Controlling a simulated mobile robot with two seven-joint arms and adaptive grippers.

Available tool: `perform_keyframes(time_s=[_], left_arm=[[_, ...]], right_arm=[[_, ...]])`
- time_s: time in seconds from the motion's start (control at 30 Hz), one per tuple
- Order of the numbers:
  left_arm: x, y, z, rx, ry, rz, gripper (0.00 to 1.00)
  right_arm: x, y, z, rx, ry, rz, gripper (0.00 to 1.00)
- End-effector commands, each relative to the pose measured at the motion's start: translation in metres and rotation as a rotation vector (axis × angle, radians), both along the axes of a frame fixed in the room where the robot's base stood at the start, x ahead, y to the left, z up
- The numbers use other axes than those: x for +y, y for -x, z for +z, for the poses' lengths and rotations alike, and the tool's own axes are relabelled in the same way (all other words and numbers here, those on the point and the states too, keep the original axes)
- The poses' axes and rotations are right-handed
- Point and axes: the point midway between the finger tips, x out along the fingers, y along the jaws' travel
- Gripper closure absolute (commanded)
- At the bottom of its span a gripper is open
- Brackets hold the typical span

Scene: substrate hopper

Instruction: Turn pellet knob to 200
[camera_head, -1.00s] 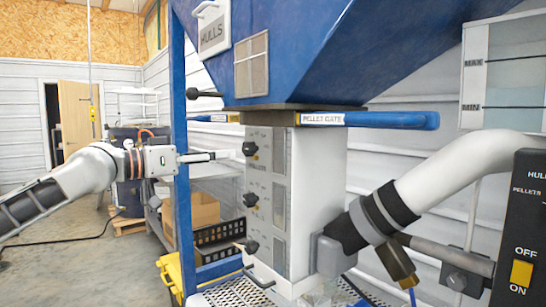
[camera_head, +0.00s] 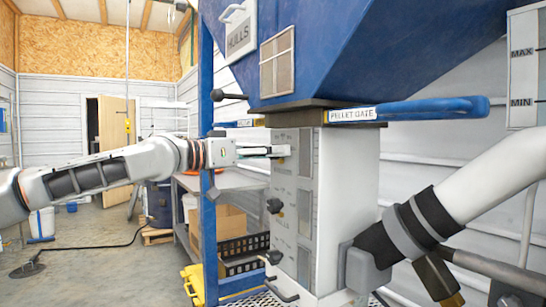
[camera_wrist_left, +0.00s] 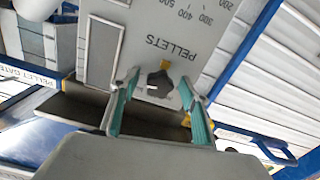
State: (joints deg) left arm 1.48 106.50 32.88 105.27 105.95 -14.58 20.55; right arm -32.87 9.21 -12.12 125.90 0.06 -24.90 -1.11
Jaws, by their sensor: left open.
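The white control panel (camera_head: 287,220) stands under the blue hopper. In the left wrist view its "PELLETS" lettering and the numbers 200 to 500 show upside down. The dark pellet knob (camera_wrist_left: 159,84) sits beside that lettering, with a small yellow mark at its edge. My left gripper (camera_wrist_left: 160,92) is open, its two teal-padded fingers on either side of the knob, with gaps visible. In the head view my left gripper (camera_head: 284,151) is at the panel's top knob position, and its fingers hide that knob. My right gripper is not in view.
Two other dark knobs (camera_head: 274,206) are lower on the panel. The blue "PELLET GATE" handle (camera_head: 430,109) sticks out right above the panel. A blue post (camera_head: 208,200) stands close to my left wrist. A thick white pipe (camera_head: 480,190) is at the right.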

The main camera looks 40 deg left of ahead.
Motion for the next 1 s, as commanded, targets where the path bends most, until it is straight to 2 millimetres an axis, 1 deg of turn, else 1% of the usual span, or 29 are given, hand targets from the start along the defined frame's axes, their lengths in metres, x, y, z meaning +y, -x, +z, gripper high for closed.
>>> perform_keyframes(time_s=[0.23,0.27,0.3,0.37,0.4,0.77,0.9,1.0], left_arm=[[-0.0002,-0.0002,0.0014,-0.002,0.001,0.000,0.55],[-0.0002,-0.0002,0.0014,-0.002,0.001,0.000,0.57],[-0.0002,-0.0002,0.0014,-0.002,0.001,0.000,0.68],[-0.0002,-0.0001,0.0013,-0.002,0.001,0.000,0.83],[-0.0002,-0.0001,0.0012,-0.002,0.001,0.000,0.93],[-0.0003,0.0006,0.0028,0.008,0.027,0.000,0.93],[-0.0002,0.0015,0.0046,0.029,0.082,0.000,0.93],[-0.0003,0.0019,0.0058,0.053,0.142,0.000,0.93]], right_arm=[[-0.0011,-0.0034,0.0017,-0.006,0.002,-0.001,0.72],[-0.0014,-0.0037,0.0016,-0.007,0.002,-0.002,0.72],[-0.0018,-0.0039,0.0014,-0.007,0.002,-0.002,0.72],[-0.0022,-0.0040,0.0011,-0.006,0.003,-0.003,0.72],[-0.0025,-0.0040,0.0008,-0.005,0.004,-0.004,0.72],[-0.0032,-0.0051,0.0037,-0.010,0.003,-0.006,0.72],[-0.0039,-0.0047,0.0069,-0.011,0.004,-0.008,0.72],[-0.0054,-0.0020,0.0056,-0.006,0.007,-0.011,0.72]])
